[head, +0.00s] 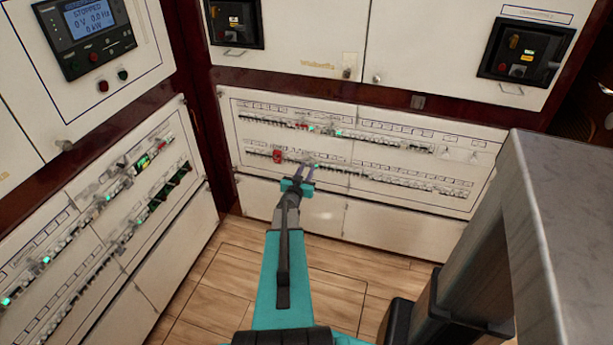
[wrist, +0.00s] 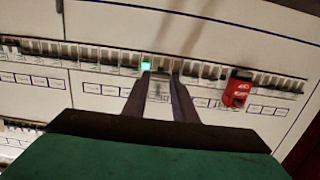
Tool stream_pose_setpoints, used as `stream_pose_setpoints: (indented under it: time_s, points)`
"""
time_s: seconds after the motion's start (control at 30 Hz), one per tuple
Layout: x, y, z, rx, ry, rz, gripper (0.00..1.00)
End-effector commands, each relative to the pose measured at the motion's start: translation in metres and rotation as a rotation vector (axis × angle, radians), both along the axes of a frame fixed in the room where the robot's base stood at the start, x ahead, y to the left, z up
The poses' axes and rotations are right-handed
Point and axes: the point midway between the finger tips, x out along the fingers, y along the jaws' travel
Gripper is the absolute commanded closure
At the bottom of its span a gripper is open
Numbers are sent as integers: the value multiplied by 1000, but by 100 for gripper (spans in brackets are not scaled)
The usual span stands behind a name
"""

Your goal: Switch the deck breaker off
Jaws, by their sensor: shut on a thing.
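My gripper (head: 304,172) reaches the lower breaker row (head: 400,179) of the back panel. In the wrist view my gripper (wrist: 162,78) has its two fingers close together around one small breaker switch (wrist: 161,75). The fingers hide much of that switch, so I cannot tell its lever position. A green light (wrist: 146,66) glows right beside the left finger in the wrist view. The breaker labels are too small to read, so I cannot tell which one is the deck breaker.
A red tag or lock (wrist: 236,92) sits on the same row, a few breakers away; it also shows in the head view (head: 277,156). An upper row (head: 385,139) runs above. A side panel (head: 90,225) with more breakers stands at the left. A grey column (head: 560,230) fills the right.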

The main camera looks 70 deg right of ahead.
Motion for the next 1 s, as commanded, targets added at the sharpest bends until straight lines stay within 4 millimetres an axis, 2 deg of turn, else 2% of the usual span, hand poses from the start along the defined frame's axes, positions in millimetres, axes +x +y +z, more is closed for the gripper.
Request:
stream_pose_setpoints:
  time_s: [0.03,1.0]
  points:
    - [-2,-1,-5,-13,-2,-4,97]
    - [-2,0,-19,-244,-16,-5,97]
